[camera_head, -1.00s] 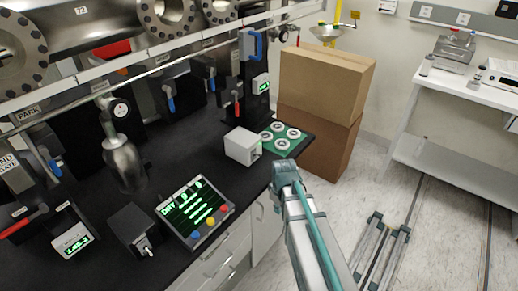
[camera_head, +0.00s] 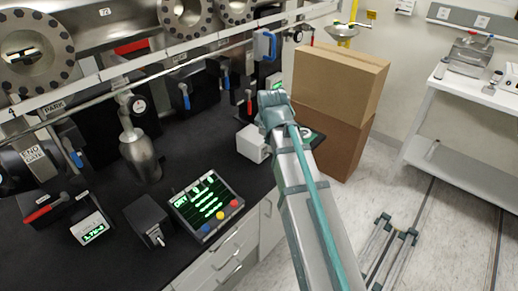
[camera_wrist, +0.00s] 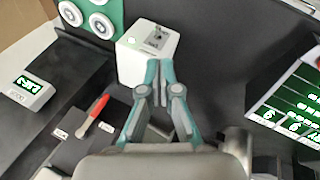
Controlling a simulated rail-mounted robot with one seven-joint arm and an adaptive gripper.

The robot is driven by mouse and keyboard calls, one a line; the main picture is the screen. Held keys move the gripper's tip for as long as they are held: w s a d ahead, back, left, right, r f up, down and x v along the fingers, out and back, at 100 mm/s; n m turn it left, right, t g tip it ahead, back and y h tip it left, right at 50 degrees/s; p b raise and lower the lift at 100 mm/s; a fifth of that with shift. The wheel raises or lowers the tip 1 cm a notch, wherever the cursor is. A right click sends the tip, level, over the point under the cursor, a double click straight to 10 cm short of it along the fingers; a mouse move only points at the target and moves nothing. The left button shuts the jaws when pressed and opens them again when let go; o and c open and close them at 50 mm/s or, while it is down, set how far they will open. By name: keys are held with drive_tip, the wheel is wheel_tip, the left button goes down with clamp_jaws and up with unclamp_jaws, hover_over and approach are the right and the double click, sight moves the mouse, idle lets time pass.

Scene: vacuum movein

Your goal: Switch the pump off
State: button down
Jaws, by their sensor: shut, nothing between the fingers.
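A small white box (camera_head: 252,144) stands on the black bench, left of the end of my arm in the head view. In the wrist view the white box (camera_wrist: 140,58) shows a small switch (camera_wrist: 157,36) on a grey plate and a pale round spot beside it. My gripper (camera_wrist: 158,66) is shut and empty, with its fingertips over the white box's lower right part in the wrist view. I cannot tell whether they touch. A black box (camera_head: 147,218) with a silver toggle stands farther left. I cannot read which box belongs to the pump, nor the switch's position.
A tilted control screen (camera_head: 206,203) with coloured buttons stands at the bench front. A green board with round white parts (camera_wrist: 98,20) lies beside the white box. A red-handled valve (camera_wrist: 92,117) and a small display (camera_wrist: 28,92) are close by. Cardboard boxes (camera_head: 340,80) stand right.

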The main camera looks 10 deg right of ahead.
sight(267, 152)
drive_tip(key=shift+a+r, duration=0.2)
drive_tip(key=shift+r, duration=0.25)
drive_tip(key=shift+w+f, duration=0.1)
drive_tip(key=shift+f, duration=0.05)
drive_tip(key=shift+p+x, duration=1.1)
drive_tip(key=shift+x, duration=3.8)
drive_tip(key=shift+f+b, duration=0.1)
drive_tip(key=shift+b, duration=0.3)
